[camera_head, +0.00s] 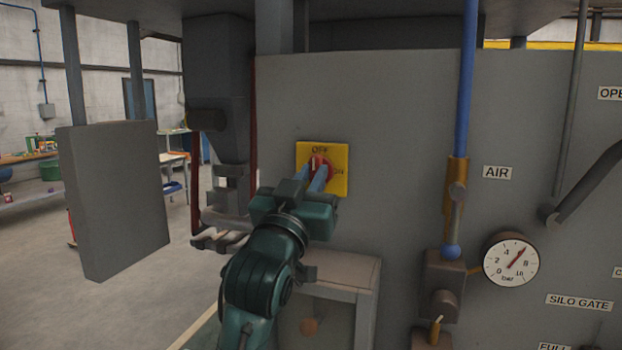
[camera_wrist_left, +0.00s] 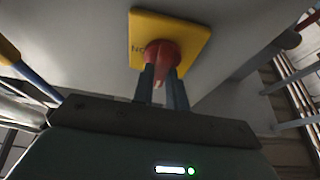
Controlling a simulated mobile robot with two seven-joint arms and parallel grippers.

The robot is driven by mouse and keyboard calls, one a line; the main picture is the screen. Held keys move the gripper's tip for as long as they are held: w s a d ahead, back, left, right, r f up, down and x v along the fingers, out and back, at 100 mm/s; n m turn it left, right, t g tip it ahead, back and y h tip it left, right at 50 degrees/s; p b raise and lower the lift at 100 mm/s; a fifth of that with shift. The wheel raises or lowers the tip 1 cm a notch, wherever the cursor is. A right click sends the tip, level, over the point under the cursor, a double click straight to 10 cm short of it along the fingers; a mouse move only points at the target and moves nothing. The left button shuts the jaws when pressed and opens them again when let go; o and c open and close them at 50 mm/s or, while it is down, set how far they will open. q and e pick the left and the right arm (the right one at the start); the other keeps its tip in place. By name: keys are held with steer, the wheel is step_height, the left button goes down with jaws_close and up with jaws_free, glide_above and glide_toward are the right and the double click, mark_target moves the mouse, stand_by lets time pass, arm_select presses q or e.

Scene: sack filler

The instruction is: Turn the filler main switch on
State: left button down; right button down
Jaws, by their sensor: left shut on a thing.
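The main switch is a red rotary knob (camera_head: 320,163) on a yellow plate (camera_head: 340,183) fixed to the grey filler panel. The plate is marked OFF at the top and ON at the right. The knob's pale mark points up, towards OFF. My left gripper (camera_head: 313,178) is shut on the knob, coming from below and in front. In the left wrist view, the two blue fingers (camera_wrist_left: 163,88) sit on either side of the red knob (camera_wrist_left: 162,54), before the yellow plate (camera_wrist_left: 188,30). The fingers hide part of the knob. My right gripper is not in view.
A blue pipe (camera_head: 466,80) with a brass fitting runs down the panel, right of the switch. A pressure gauge (camera_head: 511,259) is further right. A grey box (camera_head: 115,200) stands at left. A grey ledge (camera_head: 345,270) lies below the switch.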

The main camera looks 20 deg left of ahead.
arm_select(q)
steer(key=shift+m, duration=0.3)
steer(key=m+h, duration=0.1)
steer(key=m, duration=0.2)
steer(key=m+h, duration=0.2)
steer(key=m, duration=0.1)
steer(key=shift+a+g, duration=0.15)
steer(key=shift+g, duration=0.15)
steer(key=m+h, duration=0.1)
steer(key=m, duration=0.2)
steer(key=m+g+h, duration=0.1)
steer(key=m, duration=0.2)
steer(key=shift+a+r+g+h, duration=0.1)
steer(key=shift+g+h, duration=0.2)
steer(key=shift+h, duration=0.1)
steer(key=m+g, duration=0.1)
steer(key=m, duration=0.1)
steer(key=m+g+h, duration=0.1)
steer(key=m, duration=0.2)
steer(key=shift+m, duration=0.3)
steer(key=shift+r+m+g, duration=0.1)
steer(key=shift+m+g, duration=0.8)
steer(key=shift+m, duration=1.2)
steer(key=c, duration=1.4)
jaws_free()
